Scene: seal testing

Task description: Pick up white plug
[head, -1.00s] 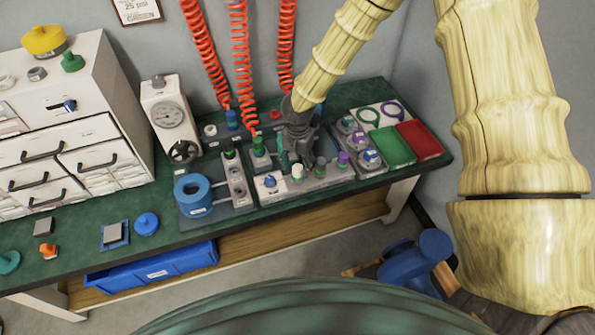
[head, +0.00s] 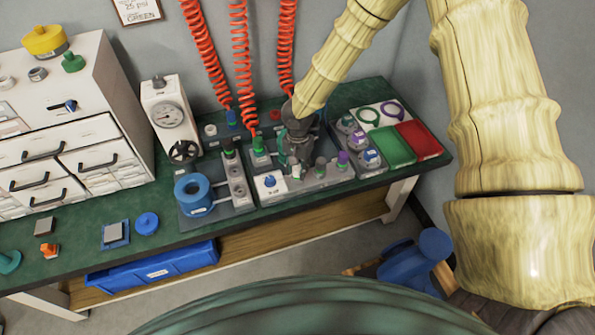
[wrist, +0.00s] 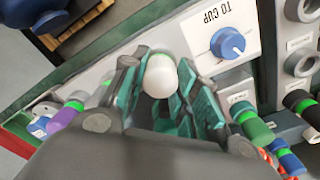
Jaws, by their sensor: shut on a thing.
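The white plug (wrist: 160,76) has a rounded white top and a green band at its far edge. In the wrist view it sits between the two green-padded fingers of my gripper (wrist: 156,90), which is shut on it. In the head view my gripper (head: 296,160) points down over the grey fixture, and the white plug (head: 297,173) shows only as a small pale patch by the fingertips. I cannot tell whether the plug is clear of its seat.
A white panel with a blue knob (wrist: 227,43) is beside the plug. Green (head: 393,146) and red (head: 419,139) trays lie farther right. Red coiled hoses (head: 241,70) hang behind.

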